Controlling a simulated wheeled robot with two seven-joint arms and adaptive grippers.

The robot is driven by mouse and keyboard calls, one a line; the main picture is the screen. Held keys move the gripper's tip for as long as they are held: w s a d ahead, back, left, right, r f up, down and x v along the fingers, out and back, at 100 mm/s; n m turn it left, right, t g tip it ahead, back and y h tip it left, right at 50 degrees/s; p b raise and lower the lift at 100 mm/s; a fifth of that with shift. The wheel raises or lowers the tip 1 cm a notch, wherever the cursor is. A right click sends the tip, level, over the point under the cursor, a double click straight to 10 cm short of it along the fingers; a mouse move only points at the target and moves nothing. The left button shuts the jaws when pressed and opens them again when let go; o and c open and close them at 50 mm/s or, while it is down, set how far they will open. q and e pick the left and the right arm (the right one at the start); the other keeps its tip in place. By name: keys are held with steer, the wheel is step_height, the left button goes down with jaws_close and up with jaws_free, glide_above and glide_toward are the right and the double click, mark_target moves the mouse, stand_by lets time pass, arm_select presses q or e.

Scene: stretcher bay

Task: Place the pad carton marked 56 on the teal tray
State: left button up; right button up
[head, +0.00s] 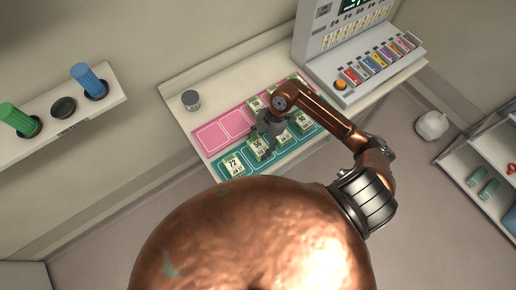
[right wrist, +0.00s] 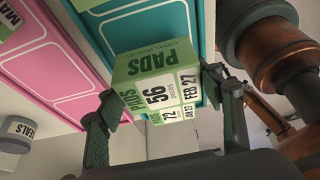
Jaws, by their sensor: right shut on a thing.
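The green and white pad carton marked 56 (head: 257,148) is at the teal tray (head: 221,172) in the head view, beside a carton marked 72 (head: 233,163). In the right wrist view the carton marked 56 (right wrist: 158,93) sits between the two fingers of my right gripper (right wrist: 160,105), which is shut on it. The carton marked 72 (right wrist: 172,116) shows just past it. My right gripper (head: 268,135) reaches over the tray from the right. Whether the held carton rests on the tray or hangs just above it, I cannot tell. My left gripper is out of view.
More cartons (head: 283,138) stand farther right on the teal tray. A pink tray (head: 212,138) lies behind it, with bare outlined places at its left. A grey lidded jar (head: 191,100) stands at the back left. A machine with coloured vials (head: 375,65) stands at the right.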

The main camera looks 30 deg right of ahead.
mark_target(258, 150)
steer(key=shift+w+f, duration=0.2)
steer(key=shift+f, duration=0.05)
steer(key=shift+f+p, duration=0.3)
steer(key=shift+f, duration=1.2)
steer(key=shift+f, duration=0.2)
steer(key=o, duration=1.4)
steer(key=b+v, duration=0.1)
steer(key=v, duration=1.1)
steer(key=shift+r, duration=0.2)
